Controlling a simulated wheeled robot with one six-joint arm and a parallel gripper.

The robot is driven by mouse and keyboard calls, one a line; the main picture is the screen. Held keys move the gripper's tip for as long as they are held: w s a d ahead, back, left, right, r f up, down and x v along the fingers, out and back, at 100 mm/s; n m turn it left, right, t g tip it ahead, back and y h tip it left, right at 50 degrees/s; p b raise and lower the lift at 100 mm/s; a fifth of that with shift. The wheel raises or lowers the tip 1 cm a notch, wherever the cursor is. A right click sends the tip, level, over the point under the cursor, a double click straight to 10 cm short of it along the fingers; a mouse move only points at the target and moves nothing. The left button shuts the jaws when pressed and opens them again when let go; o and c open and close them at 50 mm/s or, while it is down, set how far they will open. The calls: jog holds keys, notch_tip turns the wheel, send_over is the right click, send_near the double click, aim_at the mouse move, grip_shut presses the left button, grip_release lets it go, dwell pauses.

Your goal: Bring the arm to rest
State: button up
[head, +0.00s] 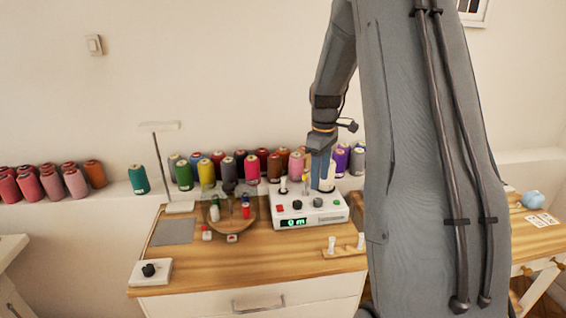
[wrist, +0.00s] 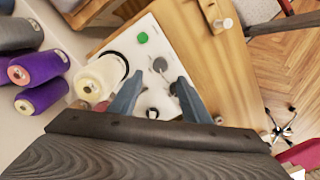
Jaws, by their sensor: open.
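My gripper (wrist: 155,95) is open in the wrist view, its two blue-grey fingers spread apart with nothing seen between them but the machine below. It hangs over a white control box (head: 310,209) with knobs, a red button and a green display. In the head view my gripper (head: 322,175) is at the back right part of that box, partly in front of the thread cones. A cream spool (wrist: 98,80) stands close to the left finger in the wrist view. I cannot tell whether the fingers touch anything.
The box stands on a wooden table (head: 300,262). A round wooden stand (head: 238,222) with small spools is left of it, and a small knob box (head: 150,271) is at the front left. Several thread cones (head: 184,175) line the ledge behind. A pegged wooden block (head: 343,252) lies in front.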

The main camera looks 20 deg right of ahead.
jog(key=s+a+m+t, duration=0.1)
jog(key=s+a+m, duration=0.5)
jog(key=s+a, duration=1.5)
jog(key=a, duration=0.3)
jog(key=shift+s+f+m, duration=0.25)
jog(key=shift+f+m, duration=0.05)
